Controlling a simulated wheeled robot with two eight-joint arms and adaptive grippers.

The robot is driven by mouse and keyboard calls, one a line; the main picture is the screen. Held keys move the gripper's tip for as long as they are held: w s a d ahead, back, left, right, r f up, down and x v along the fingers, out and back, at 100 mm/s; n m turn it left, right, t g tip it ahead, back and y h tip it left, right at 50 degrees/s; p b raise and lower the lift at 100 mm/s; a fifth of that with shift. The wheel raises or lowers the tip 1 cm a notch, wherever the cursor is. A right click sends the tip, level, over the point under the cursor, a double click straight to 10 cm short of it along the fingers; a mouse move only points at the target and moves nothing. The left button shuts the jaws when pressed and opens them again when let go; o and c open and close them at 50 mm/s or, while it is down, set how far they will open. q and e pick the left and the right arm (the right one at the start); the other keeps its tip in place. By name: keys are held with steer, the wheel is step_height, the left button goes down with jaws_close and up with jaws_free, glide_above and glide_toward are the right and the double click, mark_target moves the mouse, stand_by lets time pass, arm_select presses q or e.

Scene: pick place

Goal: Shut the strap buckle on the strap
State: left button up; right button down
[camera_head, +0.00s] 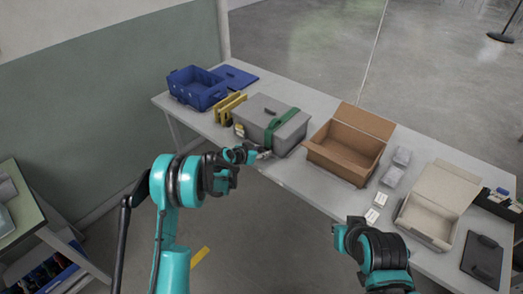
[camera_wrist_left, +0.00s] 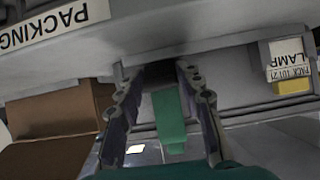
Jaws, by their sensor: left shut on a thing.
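A grey case (camera_head: 262,112) with a lid stands on the table, with a green strap (camera_head: 283,128) around it. My left gripper (camera_head: 264,153) is at the front face of the case, low on the strap. In the left wrist view, the fingers (camera_wrist_left: 157,76) stand on both sides of a dark piece, apparently the strap buckle (camera_wrist_left: 157,72), and the green strap (camera_wrist_left: 171,120) shows between them. Whether the buckle's halves are joined cannot be told. My right gripper (camera_head: 350,232) is off the table's front edge, its fingers mostly hidden.
A blue crate (camera_head: 197,91) and yellow parts (camera_head: 230,107) are left of the case. A small labelled box (camera_wrist_left: 286,58) is close to the left gripper. An open brown carton (camera_head: 345,146) stands to the right. An open pale box (camera_head: 432,217) is farther right.

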arm_select(q)
steer(key=shift+w+r+g+y, duration=0.1)
steer(key=shift+g+y, duration=0.2)
steer(key=shift+g, duration=0.1)
steer(key=o, duration=1.1)
steer(key=shift+d, duration=0.1)
steer(key=v, duration=1.2)
steer(key=shift+o, duration=0.5)
